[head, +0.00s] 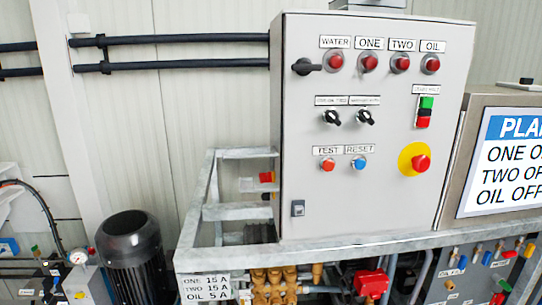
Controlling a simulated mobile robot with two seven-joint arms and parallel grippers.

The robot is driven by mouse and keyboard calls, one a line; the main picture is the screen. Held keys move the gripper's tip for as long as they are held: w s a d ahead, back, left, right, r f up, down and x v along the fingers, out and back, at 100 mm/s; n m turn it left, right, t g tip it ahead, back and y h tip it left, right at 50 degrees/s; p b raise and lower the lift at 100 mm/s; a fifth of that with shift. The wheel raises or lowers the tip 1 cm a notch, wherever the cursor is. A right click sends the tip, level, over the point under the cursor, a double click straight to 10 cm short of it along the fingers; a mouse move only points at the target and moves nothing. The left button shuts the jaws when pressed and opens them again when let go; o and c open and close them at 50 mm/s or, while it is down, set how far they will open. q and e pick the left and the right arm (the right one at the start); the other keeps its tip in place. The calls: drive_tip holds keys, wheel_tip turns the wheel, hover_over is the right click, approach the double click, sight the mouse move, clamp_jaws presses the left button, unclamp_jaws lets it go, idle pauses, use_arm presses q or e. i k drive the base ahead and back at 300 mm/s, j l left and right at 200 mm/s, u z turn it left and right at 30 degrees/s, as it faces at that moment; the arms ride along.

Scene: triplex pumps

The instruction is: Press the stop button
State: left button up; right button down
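A grey control box (376,130) stands upright in the middle of the head view. On its right side is a red mushroom button (421,163) on a round yellow plate. Above it is a green-over-red push-button pair (424,112) under a small label that is too small to read surely. The frame does not show which one is named the stop button. Nothing touches or covers these buttons. Neither of my grippers is in view.
The box front also has several red lamps (368,62), two black selector switches (331,117), a red TEST button (327,164) and a blue RESET button (359,163). A metal frame (220,212) surrounds the box. A black motor (133,250) stands at the left, and a sign panel (508,155) at the right.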

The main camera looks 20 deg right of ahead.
sight(425, 165)
drive_tip(key=z, duration=1.2)
